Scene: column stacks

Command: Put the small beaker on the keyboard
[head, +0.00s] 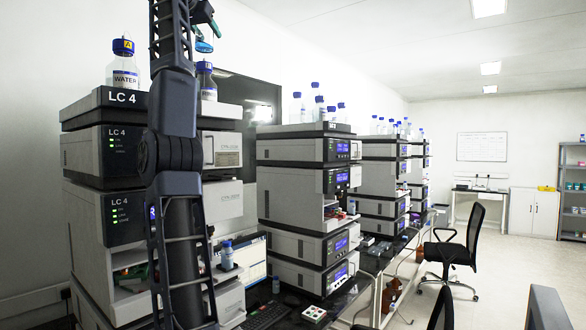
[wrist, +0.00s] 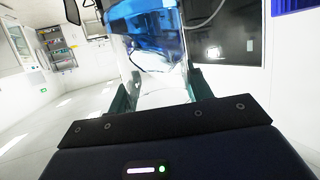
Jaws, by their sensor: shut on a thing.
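My gripper (wrist: 158,92) is shut on a clear, blue-tinted glass vessel (wrist: 150,40), which I take to be the small beaker. In the wrist view the vessel is between the two green fingers and runs out of the top of the picture. In the head view my gripper is raised high at the upper left, and only a small bluish part of the beaker (head: 204,46) shows below it. The dark keyboard (head: 265,316) lies on the bench at the bottom, right of my arm. My gripper is well above it, and part of the keyboard is cut off.
LC stacks (head: 110,190) stand left and behind my arm; another tall stack (head: 305,200) stands to the right. A monitor (head: 250,258) is behind the keyboard. A blue-capped bottle (head: 227,257) and a white tray (head: 313,313) are nearby. A chair (head: 455,245) stands on the open floor.

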